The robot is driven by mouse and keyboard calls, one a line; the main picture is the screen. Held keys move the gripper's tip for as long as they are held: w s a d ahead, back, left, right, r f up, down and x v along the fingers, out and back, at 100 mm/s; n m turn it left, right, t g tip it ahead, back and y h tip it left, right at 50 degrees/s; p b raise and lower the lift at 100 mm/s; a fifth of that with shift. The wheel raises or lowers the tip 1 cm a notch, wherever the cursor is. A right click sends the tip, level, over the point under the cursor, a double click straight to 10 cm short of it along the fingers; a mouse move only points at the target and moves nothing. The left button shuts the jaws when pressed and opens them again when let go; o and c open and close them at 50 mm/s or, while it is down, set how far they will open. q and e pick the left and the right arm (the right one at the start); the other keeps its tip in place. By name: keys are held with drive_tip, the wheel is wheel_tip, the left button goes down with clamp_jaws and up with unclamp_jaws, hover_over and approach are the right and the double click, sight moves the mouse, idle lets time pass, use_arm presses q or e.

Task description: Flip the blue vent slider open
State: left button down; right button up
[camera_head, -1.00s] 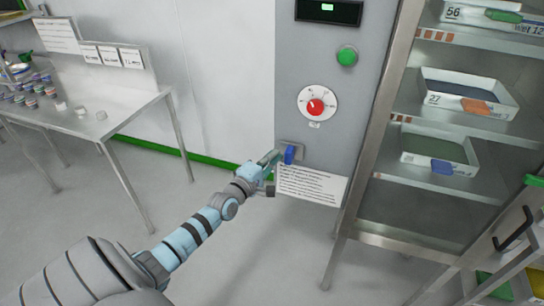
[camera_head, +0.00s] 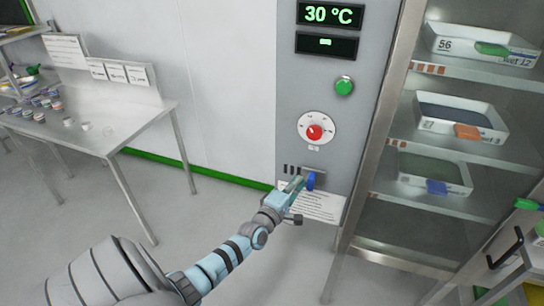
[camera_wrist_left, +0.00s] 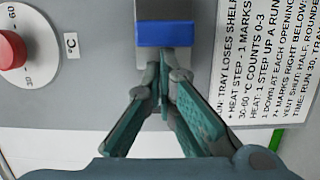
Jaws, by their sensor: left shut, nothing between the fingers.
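The blue vent slider (camera_head: 311,181) is a small upright tab on a grey plate low on the grey control panel. The plate sits at the right, and several dark vent slots (camera_head: 290,170) show uncovered to its left. My left gripper (camera_head: 298,184) is shut and empty, its tips right at the left side of the blue tab. In the left wrist view the blue tab (camera_wrist_left: 165,34) lies directly beyond the closed fingertips (camera_wrist_left: 164,58). They look in contact or nearly so. My right gripper is out of view.
Above the slider are a red dial (camera_head: 315,132), a green button (camera_head: 344,86) and a display reading 30 °C (camera_head: 328,14). A printed notice (camera_head: 318,208) hangs just below. A shelf cabinet with trays (camera_head: 440,172) stands right; a steel table (camera_head: 110,125) stands left.

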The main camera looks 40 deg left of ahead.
use_arm(q)
drive_tip(key=a, duration=0.1)
drive_tip(key=s+a+b, duration=0.1)
drive_tip(key=a+b, duration=0.1)
drive_tip(key=shift+s+a+f, duration=0.2)
drive_tip(key=shift+f, duration=0.1)
drive_tip(key=p, duration=0.4)
approach(294, 171)
drive_tip(key=s, duration=0.6)
drive_tip(key=shift+d+r, duration=0.25)
drive_tip(key=shift+d, duration=0.1)
drive_tip(key=shift+w, duration=0.1)
